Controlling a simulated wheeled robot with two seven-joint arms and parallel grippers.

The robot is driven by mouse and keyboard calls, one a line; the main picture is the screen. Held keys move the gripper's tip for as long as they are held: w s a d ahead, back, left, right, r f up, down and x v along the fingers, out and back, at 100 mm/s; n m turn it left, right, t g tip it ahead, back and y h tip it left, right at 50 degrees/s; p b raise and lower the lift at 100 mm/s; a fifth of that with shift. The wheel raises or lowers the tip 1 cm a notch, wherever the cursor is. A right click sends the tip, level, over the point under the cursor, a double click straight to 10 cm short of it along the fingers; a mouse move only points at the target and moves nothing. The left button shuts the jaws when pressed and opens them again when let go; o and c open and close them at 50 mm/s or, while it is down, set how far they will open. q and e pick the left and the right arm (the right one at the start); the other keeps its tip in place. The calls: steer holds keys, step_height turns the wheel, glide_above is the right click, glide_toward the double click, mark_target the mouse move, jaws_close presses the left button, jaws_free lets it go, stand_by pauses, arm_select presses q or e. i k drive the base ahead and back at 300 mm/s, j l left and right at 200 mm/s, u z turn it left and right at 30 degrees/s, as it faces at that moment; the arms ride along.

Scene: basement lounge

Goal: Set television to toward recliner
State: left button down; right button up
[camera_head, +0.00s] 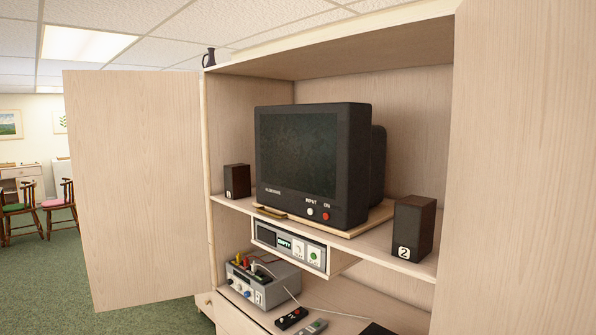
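The television (298,152) is a dark CRT set with a dark screen, standing on a light wooden board (358,228) on the cabinet's upper shelf. Its screen faces toward the front left of the picture, and its right side and rear bulge show. A brass-coloured handle (270,212) sits at the board's front left edge. A white button and a red button are under the screen at the right, marked INPUT and ON. No recliner is visible. Neither of my grippers shows in this view.
The cabinet's doors stand open at left (135,190) and right (520,170). Small speakers flank the television at left (237,181) and right (413,228). Below are a player (290,247), a grey box with cables (262,283) and remotes (292,318). Chairs (60,207) stand far left; green carpet is clear.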

mark_target(330, 158)
steer(key=i+j+z, duration=0.1)
steer(key=z, duration=0.35)
steer(key=i+j+z, duration=0.1)
steer(key=z, duration=0.35)
steer(key=j+z, duration=0.25)
steer(key=z, duration=0.2)
steer(key=i+j+z, duration=0.1)
steer(key=j+z, duration=0.35)
steer(key=j, duration=0.15)
steer(key=j+z, duration=0.45)
steer(key=j, duration=0.15)
steer(key=j+z, duration=0.4)
steer(key=j, duration=0.2)
steer(key=j+u, duration=0.15)
steer(key=j, duration=0.4)
steer(key=i+j+u, duration=0.15)
steer(key=j, duration=0.45)
